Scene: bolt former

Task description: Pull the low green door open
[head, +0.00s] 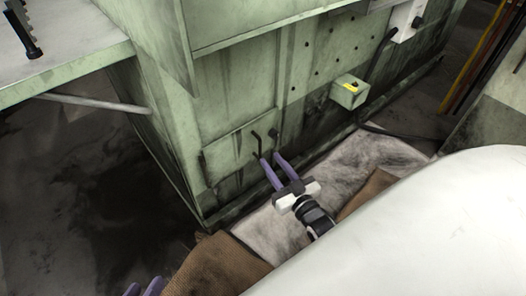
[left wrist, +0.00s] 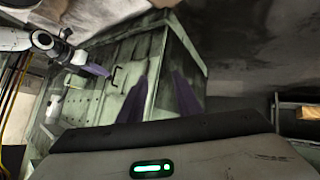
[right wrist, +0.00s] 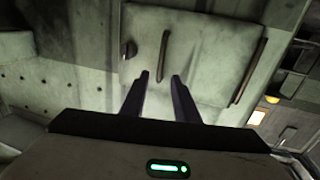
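The low green door (head: 228,150) is a flat panel low on the green machine and looks closed. It has a thin black bar handle (head: 257,145) and a small dark latch (head: 273,134) near its right edge. My right gripper (head: 270,158) is open, its purple fingertips at the handle's lower end. In the right wrist view, the handle (right wrist: 164,55) lines up between the open fingertips (right wrist: 160,76); I cannot tell whether they touch it. My left gripper (head: 144,290) shows only its fingertips at the bottom edge. In the left wrist view its fingers (left wrist: 160,78) are apart and empty.
A stained pale mat (head: 345,165) and brown sacking (head: 218,268) lie at the machine's foot. A green-edged table (head: 75,60) stands upper left; dark floor (head: 90,190) below it is open.

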